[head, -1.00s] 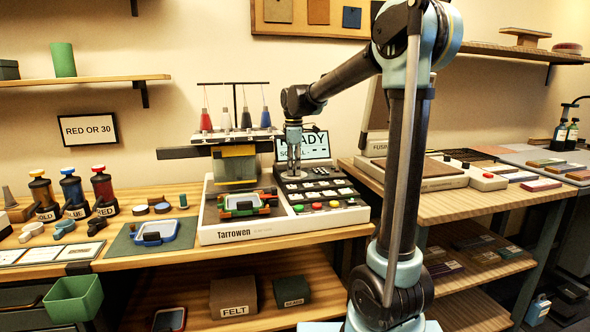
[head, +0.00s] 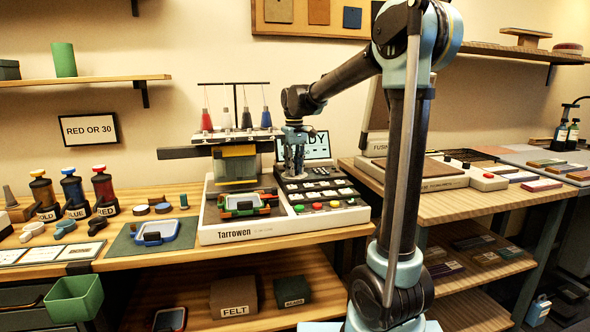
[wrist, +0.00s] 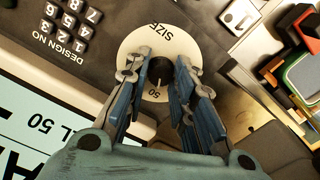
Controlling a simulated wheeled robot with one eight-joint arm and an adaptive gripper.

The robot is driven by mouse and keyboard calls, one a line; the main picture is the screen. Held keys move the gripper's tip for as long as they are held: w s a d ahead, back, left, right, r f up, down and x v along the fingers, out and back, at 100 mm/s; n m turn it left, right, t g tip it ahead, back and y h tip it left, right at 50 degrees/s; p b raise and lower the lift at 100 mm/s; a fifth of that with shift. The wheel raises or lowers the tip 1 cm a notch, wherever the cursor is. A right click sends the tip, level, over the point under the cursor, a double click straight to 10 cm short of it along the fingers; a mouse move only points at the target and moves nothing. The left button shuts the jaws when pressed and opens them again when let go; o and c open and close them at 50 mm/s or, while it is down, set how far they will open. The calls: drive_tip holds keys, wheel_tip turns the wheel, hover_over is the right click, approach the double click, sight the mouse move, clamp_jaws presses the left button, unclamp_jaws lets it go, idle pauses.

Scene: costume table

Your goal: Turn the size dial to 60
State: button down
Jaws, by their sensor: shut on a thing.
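The size dial (wrist: 132,48) is a white disc with a dark centre knob in the wrist view. It carries the word SIZE and the number 50, and a light mark on the knob points toward 50. My gripper (wrist: 161,70) has its two blue-grey fingers on either side of the knob, shut on it. In the head view my gripper (head: 295,170) points down at the Tarrowen machine's control panel, hiding the dial. The machine's screen (wrist: 35,130) in the wrist view shows a text ending in L 50.
Beside the dial is a number keypad (wrist: 70,22) labelled DESIGN NO. The Tarrowen machine (head: 280,230) has coloured buttons (head: 318,206) in front and a green hoop (head: 250,204) at left. Thread cones (head: 246,118) stand above, left of my arm.

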drive_tip(key=m, duration=0.4)
drive_tip(key=shift+w+m, duration=0.2)
drive_tip(key=shift+m, duration=0.2)
drive_tip(key=m, duration=0.4)
drive_tip(key=shift+m, duration=0.3)
drive_tip(key=c, duration=1.3)
unclamp_jaws()
drive_tip(key=shift+s+r, duration=0.1)
wheel_tip(320, 180, up, 12)
drive_tip(key=shift+f, duration=0.15)
